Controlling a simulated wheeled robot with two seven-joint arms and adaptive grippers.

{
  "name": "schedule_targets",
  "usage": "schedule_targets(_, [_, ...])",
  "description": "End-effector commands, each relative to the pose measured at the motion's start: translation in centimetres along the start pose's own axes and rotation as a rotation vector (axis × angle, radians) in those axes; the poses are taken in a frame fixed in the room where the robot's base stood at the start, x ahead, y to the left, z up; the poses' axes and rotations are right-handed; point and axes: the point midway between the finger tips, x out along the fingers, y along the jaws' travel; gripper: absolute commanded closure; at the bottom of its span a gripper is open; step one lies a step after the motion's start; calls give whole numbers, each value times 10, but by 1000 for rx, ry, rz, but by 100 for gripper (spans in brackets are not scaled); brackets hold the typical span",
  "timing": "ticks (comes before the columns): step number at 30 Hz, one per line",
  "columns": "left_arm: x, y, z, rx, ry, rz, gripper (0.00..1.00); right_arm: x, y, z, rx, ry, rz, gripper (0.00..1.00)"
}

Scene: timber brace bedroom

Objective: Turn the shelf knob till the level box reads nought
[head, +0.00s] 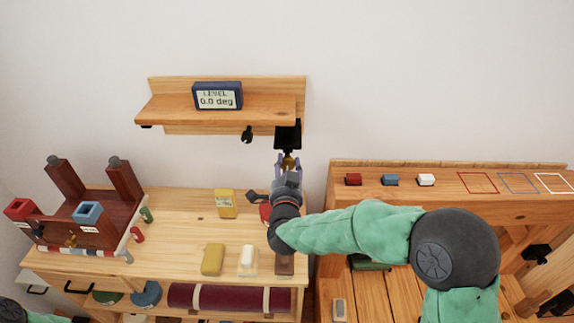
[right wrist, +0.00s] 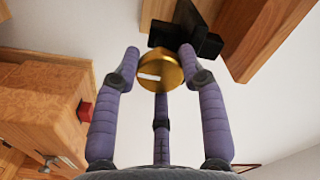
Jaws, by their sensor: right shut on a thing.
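The level box (head: 217,96) stands on the wall shelf (head: 270,106), and its display reads 0.0 deg. The shelf knob (right wrist: 163,75) is a brass disc with a white mark on its face, on a black bracket (right wrist: 186,32) under the shelf's right end. My right gripper (head: 289,168) is at the knob, shut on it, with purple fingers around its rim in the right wrist view (right wrist: 160,62). In the head view the knob (head: 289,160) is mostly hidden by the fingers.
Below is a wooden workbench (head: 180,205) with a yellow box (head: 225,203), a yellow block (head: 213,259) and a dark red wooden rack (head: 85,215). On the right ledge (head: 450,184) sit red, blue and white blocks beside coloured outlines. The wall around the shelf is bare.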

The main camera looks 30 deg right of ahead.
Motion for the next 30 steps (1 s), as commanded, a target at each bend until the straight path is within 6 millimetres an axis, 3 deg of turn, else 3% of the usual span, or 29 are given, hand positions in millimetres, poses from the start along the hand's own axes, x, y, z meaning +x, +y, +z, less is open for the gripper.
schedule_targets(14, [0, 0, 0, 0, 0, 0, 60, 0, 1, -2, -9, 5, 3, 91])
schedule_targets(15, [0, 0, 0, 0, 0, 0, 60, 0, 1, -2, -9, 5, 3, 47])
schedule_targets(17, [0, 0, 0, 0, 0, 0, 60, 0, 1, -2, -9, 5, 2, 34])
schedule_targets(30, [0, 0, 0, 0, 0, 0, 60, -7, -1, -1, -8, 3, -2, 34])
